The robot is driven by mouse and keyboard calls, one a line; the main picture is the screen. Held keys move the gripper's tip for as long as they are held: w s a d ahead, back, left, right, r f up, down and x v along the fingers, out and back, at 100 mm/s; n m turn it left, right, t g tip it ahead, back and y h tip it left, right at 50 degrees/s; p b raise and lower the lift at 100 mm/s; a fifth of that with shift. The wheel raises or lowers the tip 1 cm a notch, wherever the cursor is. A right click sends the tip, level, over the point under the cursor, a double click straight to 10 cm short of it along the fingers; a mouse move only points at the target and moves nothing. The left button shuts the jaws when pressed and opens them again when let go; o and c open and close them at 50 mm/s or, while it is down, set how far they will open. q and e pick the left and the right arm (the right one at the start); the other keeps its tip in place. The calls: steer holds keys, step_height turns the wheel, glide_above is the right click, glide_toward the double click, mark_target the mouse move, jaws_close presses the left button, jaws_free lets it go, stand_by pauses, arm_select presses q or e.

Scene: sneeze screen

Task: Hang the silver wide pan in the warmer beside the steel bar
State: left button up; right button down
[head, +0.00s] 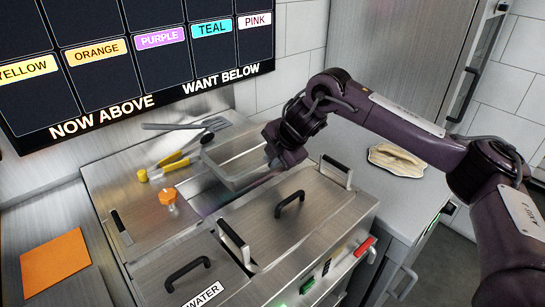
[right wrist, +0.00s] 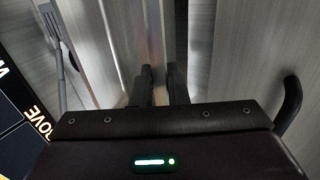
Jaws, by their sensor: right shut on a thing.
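The silver wide pan (head: 228,180) is a shallow rectangular metal pan over the open part of the steel warmer (head: 250,265), behind the lids. My right gripper (head: 271,165) is at its right end, shut on its edge; the forearm comes in from the right. In the right wrist view, the two dark fingers (right wrist: 161,85) are close together against a bright metal edge. I cannot tell whether the pan rests on the warmer's rim or is held just above it. The steel bar is not clearly distinguishable. My left gripper is not in view.
A lid with a black handle (head: 290,204) and a WATER lid (head: 187,273) cover the front. A cloth-like item (head: 397,160) is on the right counter.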

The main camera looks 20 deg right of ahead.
mark_target(270, 171)
steer(key=shift+w+r+p, duration=0.1)
steer(key=shift+r+p, duration=0.1)
steer(key=shift+p, duration=0.1)
stand_by(0.5)
steer(key=shift+f+b, duration=0.65)
steer(key=shift+f, duration=0.85)
stand_by(1.2)
steer(key=c, duration=1.3)
jaws_free()
steer(key=shift+c, duration=0.2)
steer(key=shift+f, duration=0.2)
steer(key=shift+p+v, duration=2.95)
steer(key=shift+v, duration=0.7)
